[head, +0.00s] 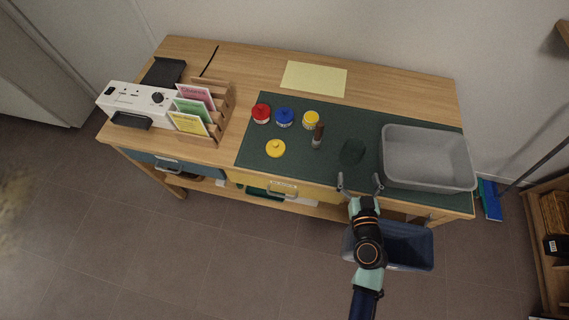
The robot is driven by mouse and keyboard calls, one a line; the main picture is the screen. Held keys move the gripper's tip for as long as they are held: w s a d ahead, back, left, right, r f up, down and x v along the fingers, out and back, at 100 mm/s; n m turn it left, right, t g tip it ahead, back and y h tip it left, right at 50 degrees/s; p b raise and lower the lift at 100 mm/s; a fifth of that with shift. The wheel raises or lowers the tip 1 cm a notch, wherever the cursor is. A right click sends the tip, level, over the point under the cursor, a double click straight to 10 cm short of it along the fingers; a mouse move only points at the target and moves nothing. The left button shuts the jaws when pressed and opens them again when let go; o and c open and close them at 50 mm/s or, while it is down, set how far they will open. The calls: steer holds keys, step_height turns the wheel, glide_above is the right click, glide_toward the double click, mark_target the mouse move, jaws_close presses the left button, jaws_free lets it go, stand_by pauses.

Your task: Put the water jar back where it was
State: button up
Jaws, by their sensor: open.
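A brown-handled tool (318,132) stands upright left of the vessel. A red-lidded jar (261,113), a blue-lidded jar (285,117) and a yellow jar (311,120) stand in a row behind. A yellow lid (275,148) lies in front of them.
A grey bin (428,160) stands on the mat's right end, close to my gripper. A wooden rack with coloured cards (188,122) and a white device (139,101) fill the left end. A yellow sheet (314,78) lies at the back. A dark blue bin (412,247) is below the front edge.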

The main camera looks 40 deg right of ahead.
steer(key=w+a+r+n+t+y, duration=0.2)
steer(key=w+a+r+n+y, duration=0.15)
steer(key=w+a, duration=0.25)
steer(key=w+a+r+n+t+y, duration=0.1)
steer(key=w+a+r+n+y, duration=0.1)
steer(key=w+a+r, duration=0.3)
steer(key=w+a+r+n+y, duration=0.2)
steer(key=w+a+r+y, duration=0.15)
steer(key=a, duration=0.45)
steer(key=w+a+r+n+y, duration=0.2)
steer(key=w+a+r, duration=0.15)
steer(key=a, duration=0.55)
steer(key=s+a+r+g, duration=0.1)
steer(key=s+a+r, duration=0.1)
steer(key=a, duration=0.2)
steer(key=s+a+r+m+g, duration=0.1)
steer(key=s+a+r, duration=0.1)
steer(key=a, duration=0.3)
steer(key=shift+s+a+r, duration=0.15)
steer(key=shift+r, duration=0.6)
